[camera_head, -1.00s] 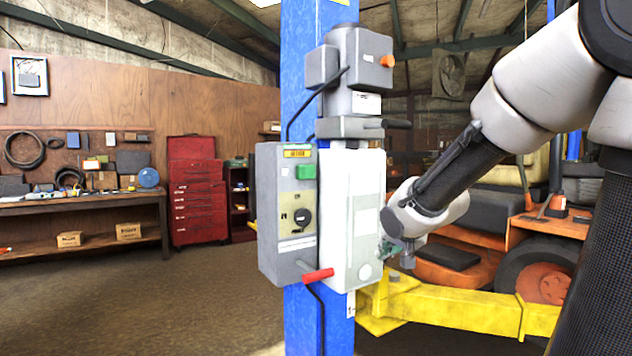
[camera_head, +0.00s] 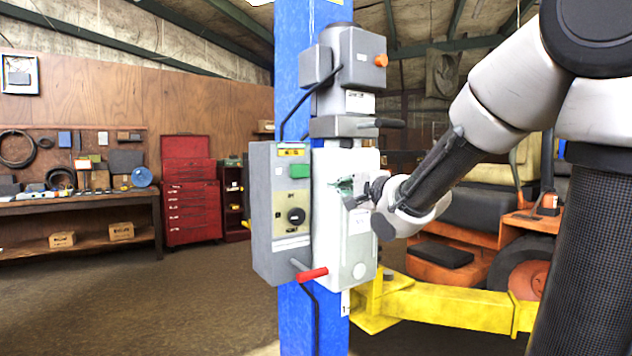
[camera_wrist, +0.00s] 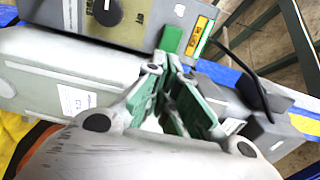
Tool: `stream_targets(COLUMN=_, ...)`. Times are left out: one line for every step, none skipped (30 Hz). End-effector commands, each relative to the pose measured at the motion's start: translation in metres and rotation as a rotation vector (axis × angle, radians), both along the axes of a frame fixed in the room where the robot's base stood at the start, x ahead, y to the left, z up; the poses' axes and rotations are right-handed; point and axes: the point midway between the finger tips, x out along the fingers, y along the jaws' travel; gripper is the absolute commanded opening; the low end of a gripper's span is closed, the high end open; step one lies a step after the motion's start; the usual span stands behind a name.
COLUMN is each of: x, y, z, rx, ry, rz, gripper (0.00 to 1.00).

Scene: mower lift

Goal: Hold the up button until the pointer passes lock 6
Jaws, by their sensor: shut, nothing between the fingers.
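The green button (camera_head: 300,171) is near the top of the grey control box's face (camera_head: 280,215), on the blue lift post (camera_head: 298,310). It also shows in the wrist view (camera_wrist: 172,39), just beyond my fingertips. My gripper (camera_head: 342,186) is shut and empty, in front of the white panel (camera_head: 335,262) to the right of the control box. In the wrist view my gripper (camera_wrist: 174,66) has its green-padded fingers pointing toward the button; I cannot tell whether they touch it. A small white label with a mark (camera_head: 345,302) is low on the post. I cannot make out a pointer or lock 6.
Below the button are a black knob (camera_head: 296,215) and a red-handled lever (camera_head: 311,274). A grey motor unit (camera_head: 358,62) is above. A yellow lift arm (camera_head: 450,305) extends right, below an orange vehicle (camera_head: 535,225). The floor at left is clear.

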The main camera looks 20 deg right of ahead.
Motion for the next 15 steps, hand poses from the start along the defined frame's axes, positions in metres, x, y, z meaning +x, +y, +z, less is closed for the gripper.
stream_targets(x=0.003, y=0.001, z=0.0, rx=0.0, ry=0.001, rz=0.0, gripper=0.0)
stream_targets(x=0.006, y=0.002, z=0.0, rx=0.0, ry=0.001, rz=0.0, gripper=0.0)
stream_targets(x=0.011, y=0.003, z=-0.001, rx=-0.001, ry=0.002, rz=0.001, gripper=0.0)
stream_targets(x=0.015, y=0.004, z=-0.001, rx=-0.001, ry=0.002, rz=0.002, gripper=0.0)
stream_targets(x=0.02, y=0.006, z=-0.001, rx=-0.001, ry=0.002, rz=0.002, gripper=0.0)
stream_targets(x=0.027, y=0.008, z=-0.001, rx=0.0, ry=0.003, rz=0.002, gripper=0.0)
stream_targets(x=0.033, y=0.01, z=-0.001, rx=-0.001, ry=0.003, rz=0.002, gripper=0.0)
stream_targets(x=0.039, y=0.011, z=-0.001, rx=-0.002, ry=0.003, rz=0.002, gripper=0.0)
stream_targets(x=0.048, y=0.014, z=-0.001, rx=-0.001, ry=0.003, rz=0.002, gripper=0.0)
stream_targets(x=0.054, y=0.016, z=-0.001, rx=-0.001, ry=0.003, rz=0.002, gripper=0.0)
stream_targets(x=0.061, y=0.017, z=-0.001, rx=-0.001, ry=0.002, rz=0.002, gripper=0.0)
stream_targets(x=0.069, y=0.019, z=-0.001, rx=-0.001, ry=0.002, rz=0.001, gripper=0.0)
stream_targets(x=0.076, y=0.021, z=-0.001, rx=-0.001, ry=0.002, rz=0.001, gripper=0.0)
stream_targets(x=0.082, y=0.023, z=-0.001, rx=-0.001, ry=0.002, rz=0.002, gripper=0.0)
stream_targets(x=0.089, y=0.025, z=-0.001, rx=-0.001, ry=0.002, rz=0.002, gripper=0.0)
